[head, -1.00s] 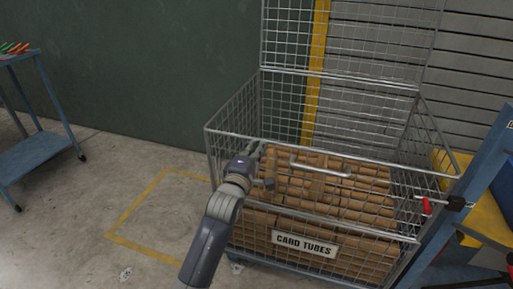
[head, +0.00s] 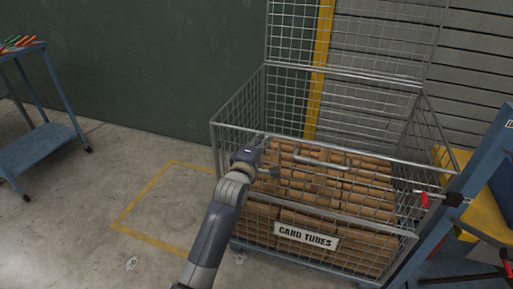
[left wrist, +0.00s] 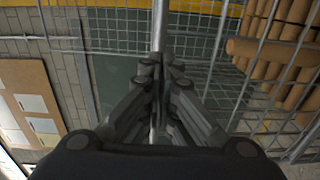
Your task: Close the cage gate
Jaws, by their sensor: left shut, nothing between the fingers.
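A wire mesh cage (head: 214,150) labelled "CARD TUBES" holds stacked brown card tubes (head: 335,190). Its front mesh panel with a bar handle (head: 320,162), which looks like the gate, reaches up to a top rail. Whether it sits flush is hard to tell. A red-handled latch (head: 425,200) is at the right front. My left gripper (head: 262,140) is at the top rail, left of the handle. In the left wrist view its fingers (left wrist: 160,68) are shut and empty, with a metal rail (left wrist: 160,25) just beyond; contact is unclear. My right gripper is not in view.
A mesh lid panel (head: 360,38) stands upright at the cage's back. A blue table (head: 40,148) stands at left. A blue frame (head: 470,185) and a yellow object (head: 470,215) crowd the right. The floor left of the cage, with a yellow outline (head: 150,200), is clear.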

